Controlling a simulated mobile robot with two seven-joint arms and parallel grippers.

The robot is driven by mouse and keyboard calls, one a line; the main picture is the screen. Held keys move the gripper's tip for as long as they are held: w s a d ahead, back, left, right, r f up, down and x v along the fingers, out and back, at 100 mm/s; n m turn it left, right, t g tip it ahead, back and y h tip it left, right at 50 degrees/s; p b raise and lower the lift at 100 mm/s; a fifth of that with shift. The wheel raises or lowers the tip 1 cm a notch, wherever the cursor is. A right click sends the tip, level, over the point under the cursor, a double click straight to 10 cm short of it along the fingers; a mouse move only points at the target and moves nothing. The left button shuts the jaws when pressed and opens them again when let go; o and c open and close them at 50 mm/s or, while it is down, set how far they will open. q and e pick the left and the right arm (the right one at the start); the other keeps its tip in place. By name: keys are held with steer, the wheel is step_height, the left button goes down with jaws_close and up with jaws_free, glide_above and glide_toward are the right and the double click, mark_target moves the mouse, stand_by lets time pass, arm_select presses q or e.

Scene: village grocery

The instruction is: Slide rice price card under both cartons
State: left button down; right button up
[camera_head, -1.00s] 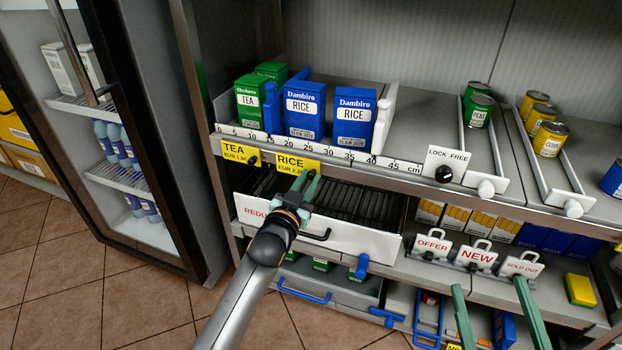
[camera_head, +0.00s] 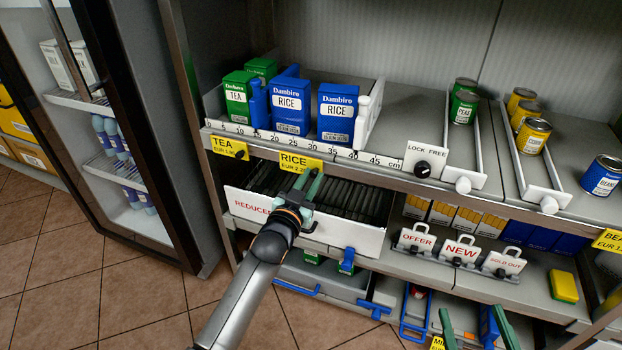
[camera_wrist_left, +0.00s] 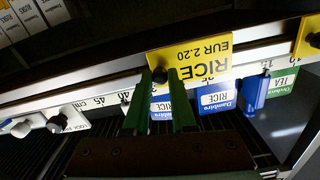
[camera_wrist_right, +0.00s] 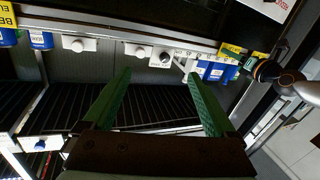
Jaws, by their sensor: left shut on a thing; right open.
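The yellow RICE price card (camera_head: 301,162) hangs on the shelf's front rail (camera_head: 380,178). It sits below the left blue RICE carton (camera_head: 290,104), its right end reaching about the left edge of the right blue RICE carton (camera_head: 337,113). Both cartons stand upright on the shelf. My left gripper (camera_head: 307,180) is shut on the card's black knob, just below the card. In the left wrist view, the card (camera_wrist_left: 200,58) shows upside down above the fingertips (camera_wrist_left: 160,78). My right gripper (camera_head: 474,322) is open and empty, low on the right; its spread fingers show in its wrist view (camera_wrist_right: 160,76).
A yellow TEA card (camera_head: 228,147) with a black knob hangs left of the RICE card, a gap between them. A LOCK FREE plate (camera_head: 425,157) with a knob stands farther right on the rail. A REDUCED drawer (camera_head: 345,238) lies below my left gripper.

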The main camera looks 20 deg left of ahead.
arm_select(q)
steer(key=c, duration=0.7)
jaws_free()
steer(key=shift+s, duration=0.2)
steer(key=shift+s+a+p, duration=0.15)
steer(key=shift+s+p, duration=0.55)
steer(key=shift+s, duration=2.35)
steer(key=shift+s+a+p, duration=0.1)
steer(key=shift+s+p, duration=0.6)
steer(key=shift+s, duration=2.3)
arm_select(e)
steer(key=s+f+m+g+h, duration=0.1)
steer(key=s+f+g, duration=0.2)
steer(key=f, duration=0.4)
steer(key=s+f+m+g, duration=0.1)
steer(key=s+f+g, duration=0.2)
steer(key=f, duration=0.5)
steer(key=shift+s+g+h, duration=0.2)
steer(key=shift+g+h, duration=0.2)
steer(key=shift+g, duration=0.2)
